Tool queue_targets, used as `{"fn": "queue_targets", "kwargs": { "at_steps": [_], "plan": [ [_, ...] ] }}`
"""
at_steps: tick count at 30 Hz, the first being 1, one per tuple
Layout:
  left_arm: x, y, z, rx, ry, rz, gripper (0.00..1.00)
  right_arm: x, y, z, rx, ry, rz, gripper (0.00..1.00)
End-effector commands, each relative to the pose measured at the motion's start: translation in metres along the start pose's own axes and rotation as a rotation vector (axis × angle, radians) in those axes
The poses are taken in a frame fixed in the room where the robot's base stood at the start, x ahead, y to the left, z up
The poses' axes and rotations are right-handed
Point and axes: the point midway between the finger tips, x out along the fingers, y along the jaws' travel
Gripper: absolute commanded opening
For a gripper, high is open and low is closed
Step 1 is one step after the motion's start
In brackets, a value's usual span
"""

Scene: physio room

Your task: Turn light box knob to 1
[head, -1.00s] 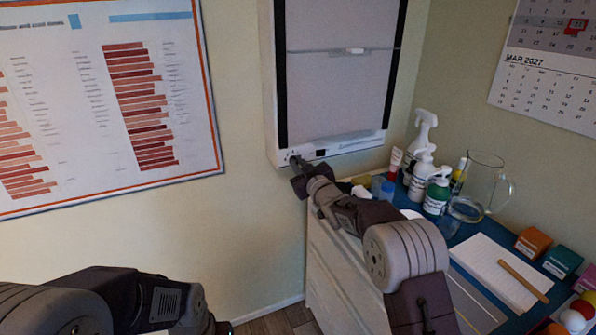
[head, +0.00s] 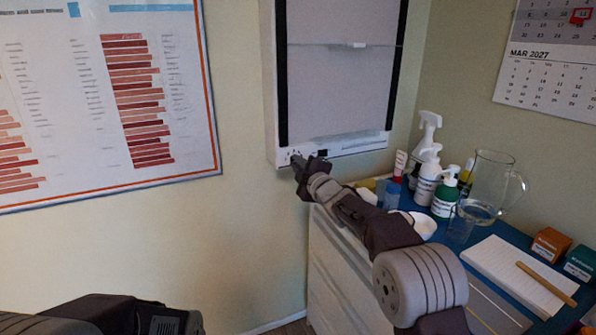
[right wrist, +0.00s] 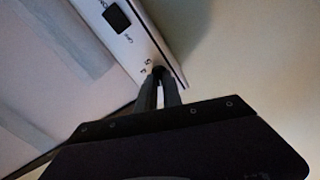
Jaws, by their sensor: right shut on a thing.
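The light box (head: 343,90) hangs on the wall, its pale panel framed by dark side strips. Its white bottom strip (head: 355,147) carries a small dark switch, which shows in the right wrist view (right wrist: 117,18) with lettering beside it. My right gripper (head: 296,159) is at the lower left corner of this strip, shut on the knob. In the right wrist view its fingertips (right wrist: 162,74) meet at the strip's edge beside small printed marks. The knob is hidden by the fingers, and its setting cannot be read. My left arm shows at lower left; its gripper is out of view.
Below the box is a cabinet with a blue top (head: 468,235). It holds a white spray bottle (head: 427,135), a green bottle (head: 445,197), a glass jug (head: 490,185), a notepad (head: 515,272) and small boxes. The wall left of the light box is clear below the chart.

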Motion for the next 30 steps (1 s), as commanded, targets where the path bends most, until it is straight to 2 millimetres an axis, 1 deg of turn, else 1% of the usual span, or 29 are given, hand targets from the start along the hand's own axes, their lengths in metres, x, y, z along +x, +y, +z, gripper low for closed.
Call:
{"fn": "queue_targets", "kwargs": {
  "at_steps": [1, 3, 12, 29, 30],
  "plan": [
    [0.006, 0.0, 0.001, 0.0, 0.0, 0.0, 0.44, 0.0, -0.004, 0.001, -0.029, 0.0, -0.002, 0.0],
    [0.009, 0.0, 0.001, 0.0, 0.0, 0.0, 0.44, 0.0, -0.004, 0.001, -0.068, 0.0, -0.002, 0.0],
    [0.015, 0.0, 0.002, 0.0, 0.0, 0.0, 0.44, 0.0, -0.003, 0.0, -0.172, 0.0, -0.002, 0.0],
    [0.016, 0.0, 0.002, 0.0, 0.0, 0.0, 0.44, 0.0, -0.003, 0.0, -0.196, 0.0, -0.003, 0.0],
    [0.016, 0.0, 0.002, 0.0, 0.0, 0.0, 0.44, 0.0, -0.003, 0.0, -0.196, 0.0, -0.003, 0.21]
  ]
}}
